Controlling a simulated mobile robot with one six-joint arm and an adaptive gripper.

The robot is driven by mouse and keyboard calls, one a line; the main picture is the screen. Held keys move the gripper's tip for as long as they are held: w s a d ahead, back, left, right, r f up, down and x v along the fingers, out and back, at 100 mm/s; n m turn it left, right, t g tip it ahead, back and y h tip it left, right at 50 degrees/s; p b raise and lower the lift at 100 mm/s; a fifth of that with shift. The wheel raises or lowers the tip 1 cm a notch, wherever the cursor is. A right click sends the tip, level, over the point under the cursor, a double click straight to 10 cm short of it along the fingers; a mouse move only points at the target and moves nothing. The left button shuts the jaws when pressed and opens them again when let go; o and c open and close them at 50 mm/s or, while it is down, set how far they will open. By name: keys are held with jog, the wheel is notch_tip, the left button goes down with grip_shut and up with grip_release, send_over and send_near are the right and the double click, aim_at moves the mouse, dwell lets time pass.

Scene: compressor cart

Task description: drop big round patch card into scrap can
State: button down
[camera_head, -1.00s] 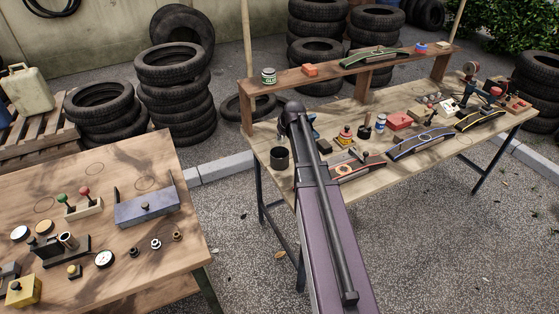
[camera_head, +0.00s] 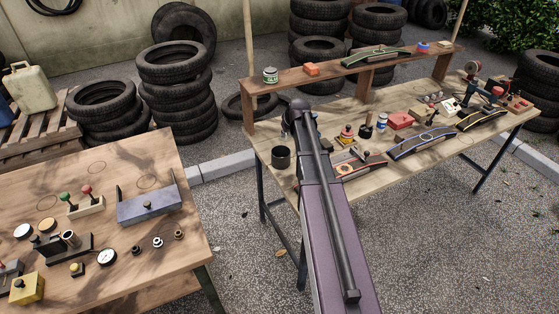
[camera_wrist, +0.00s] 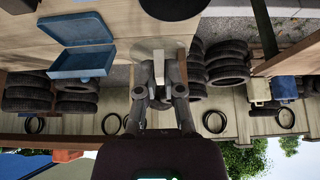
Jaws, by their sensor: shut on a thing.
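The scrap can (camera_head: 281,158) is a black open cylinder at the left end of the wooden bench. In the wrist view, a dark round shape at the top edge (camera_wrist: 172,8) looks like this can, cut off by the frame. My gripper (camera_wrist: 160,72) is shut on a thin pale card (camera_wrist: 147,46), which I take to be the big round patch card; it is seen partly edge-on between the fingertips. The card appears close to the dark round shape, but apart from it. In the head view my own arm hides the gripper and the card.
An open blue box (camera_wrist: 80,62) lies near the gripper in the wrist view. Patches, tins and a red box (camera_head: 400,120) crowd the bench right of my arm. A raised shelf (camera_head: 340,70) runs along the back. A second table (camera_head: 120,250) stands at left.

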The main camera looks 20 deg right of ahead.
jog(key=shift+f, duration=0.1)
jog(key=shift+f+b, duration=2.9)
jog(key=shift+b, duration=0.05)
jog(key=c, duration=0.7)
grip_release()
jog(key=shift+s, duration=0.15)
